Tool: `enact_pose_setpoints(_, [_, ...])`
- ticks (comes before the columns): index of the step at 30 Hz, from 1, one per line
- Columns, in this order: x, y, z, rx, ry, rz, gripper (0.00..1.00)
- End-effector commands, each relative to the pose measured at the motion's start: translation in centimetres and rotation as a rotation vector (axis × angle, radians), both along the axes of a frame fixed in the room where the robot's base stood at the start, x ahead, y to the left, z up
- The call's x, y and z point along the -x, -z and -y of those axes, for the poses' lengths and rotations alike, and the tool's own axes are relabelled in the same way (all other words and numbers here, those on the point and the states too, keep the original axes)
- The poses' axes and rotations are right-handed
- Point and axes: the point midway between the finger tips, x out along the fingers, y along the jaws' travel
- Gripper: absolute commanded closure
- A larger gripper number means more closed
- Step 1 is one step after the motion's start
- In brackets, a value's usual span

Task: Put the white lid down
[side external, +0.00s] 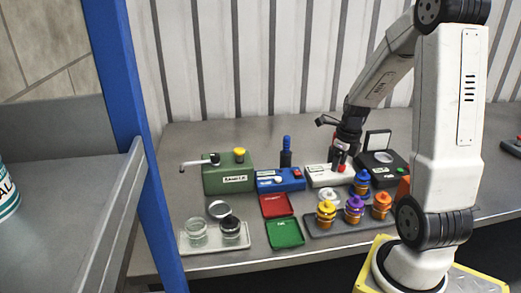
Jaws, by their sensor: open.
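My gripper (341,160) points down at the back of the bench, over the white device (320,174). Its fingers are small and dark here, and they are open. A white round piece (329,194), which looks like the white lid, lies at the back left of the dark grey tray (318,228), in front of and below my gripper and apart from it. I cannot tell exactly what lies between the fingertips; a red part of the device shows just below them.
Yellow, purple, orange and blue-topped pieces (354,207) stand on the grey tray. Red (276,206) and green (285,233) trays lie left of it. A pale tray (190,243) holds jars. Green (228,178) and blue (281,181) devices stand behind. A blue post (130,120) rises at left.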

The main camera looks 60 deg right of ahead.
Motion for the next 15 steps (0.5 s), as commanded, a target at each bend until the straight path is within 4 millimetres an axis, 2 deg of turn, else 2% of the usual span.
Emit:
enact_pose_setpoints(6, [0.2, -1.4, 0.0, 0.002, -0.001, 0.001, 0.44])
enact_pose_setpoints(15, [0.2, -1.7, 0.0, 0.001, 0.000, 0.000, 0.44])
